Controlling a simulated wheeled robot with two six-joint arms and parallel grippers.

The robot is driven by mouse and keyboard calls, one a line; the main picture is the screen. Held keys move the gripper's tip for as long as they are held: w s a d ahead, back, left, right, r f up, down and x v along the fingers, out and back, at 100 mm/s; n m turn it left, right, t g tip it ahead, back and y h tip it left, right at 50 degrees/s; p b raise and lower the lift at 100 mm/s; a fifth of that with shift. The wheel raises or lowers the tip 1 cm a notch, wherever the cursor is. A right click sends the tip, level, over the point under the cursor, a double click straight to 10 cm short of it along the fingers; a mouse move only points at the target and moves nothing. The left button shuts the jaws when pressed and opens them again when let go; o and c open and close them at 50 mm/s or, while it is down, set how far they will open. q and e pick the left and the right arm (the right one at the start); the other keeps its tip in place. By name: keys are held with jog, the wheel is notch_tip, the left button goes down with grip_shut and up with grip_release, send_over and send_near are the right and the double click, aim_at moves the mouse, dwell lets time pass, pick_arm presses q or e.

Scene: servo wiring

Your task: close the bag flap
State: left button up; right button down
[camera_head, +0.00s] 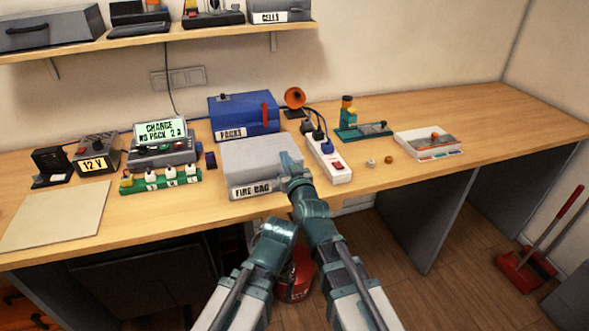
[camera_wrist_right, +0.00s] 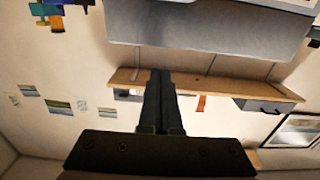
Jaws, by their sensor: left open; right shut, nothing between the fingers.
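The grey fire bag (camera_head: 262,152), a box shape with a "FIRE BAG" label on its front, sits on the bench. Its top looks flat and covered in the head view; I cannot tell whether the flap is fully down. My right gripper (camera_head: 286,160) is at the bag's right side, near the top edge; contact is unclear. In the right wrist view its fingers (camera_wrist_right: 160,88) are together and empty, and a grey panel (camera_wrist_right: 210,28), apparently of the bag, shows at the top. My left gripper (camera_head: 277,230) is open, lower, in front of the bench; its fingertips are hard to make out.
A blue "PACKS" box (camera_head: 243,115) stands behind the bag. A white power strip (camera_head: 328,158) lies close on the right. A charger (camera_head: 163,147) and a green strip with white pieces (camera_head: 160,181) are to the left.

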jog(key=f+t+b, duration=0.1)
jog(key=b, duration=0.2)
jog(key=s+f+t+y+b, duration=0.1)
jog(key=f+b, duration=0.1)
jog(key=b, duration=0.1)
jog(key=f+t+b, duration=0.1)
jog(key=b, duration=0.2)
jog(key=shift+s+d+f, duration=0.1)
jog(key=shift+s+f, duration=0.15)
jog(key=shift+f, duration=0.1)
jog(key=f+b, duration=0.3)
jog(key=b, duration=0.1)
jog(key=shift+s+d+f, duration=0.1)
jog(key=shift+s+f, duration=0.15)
jog(key=shift+s+f+b, duration=0.2)
jog(key=shift+f+b, duration=0.15)
jog(key=shift+b, duration=0.05)
jog(key=shift+r, duration=0.1)
